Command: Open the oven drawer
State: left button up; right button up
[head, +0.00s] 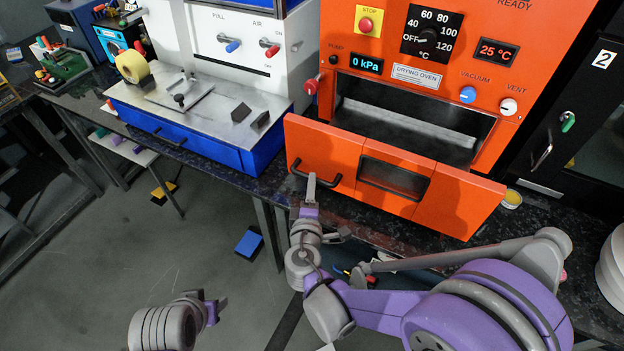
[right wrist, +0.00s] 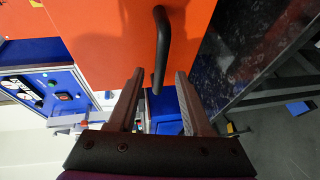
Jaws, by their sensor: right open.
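The orange drying oven (head: 440,75) stands on the dark bench. Its orange drawer front (head: 335,150) stands out from the oven body, and the dark interior (head: 420,115) shows above and behind it. A black bar handle (head: 325,182) is on the left of the front; it also shows in the right wrist view (right wrist: 163,45). My right gripper (head: 325,208) is open just in front of this handle. In the right wrist view the handle's near end lies between the spread fingertips, with gaps visible on both sides. My left gripper (head: 210,300) is low at left, away from the oven; its jaw opening is unclear.
A blue and white machine (head: 225,50) with a steel top stands left of the oven. A black cabinet (head: 560,120) is at right. A small yellow container (head: 512,199) sits near the drawer's right end.

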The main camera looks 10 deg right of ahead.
jog(key=v, duration=0.6)
jog(key=shift+s, duration=0.25)
jog(key=shift+r, duration=0.1)
jog(key=s+d+f+m+g+h+p, duration=0.1)
jog(key=s+d+m+g, duration=0.25)
jog(key=d, duration=0.25)
jog(key=s+d+m+g+p, duration=0.1)
jog(key=s+d+m+g, duration=0.2)
jog(key=d+m, duration=0.3)
jog(key=s+m+g+y+p, duration=0.1)
jog(key=s+m+g+y, duration=0.3)
jog(key=s, duration=0.6)
jog(key=shift+d+r+m+p, duration=0.25)
jog(key=shift+m+p, duration=0.1)
jog(key=shift+m, duration=0.3)
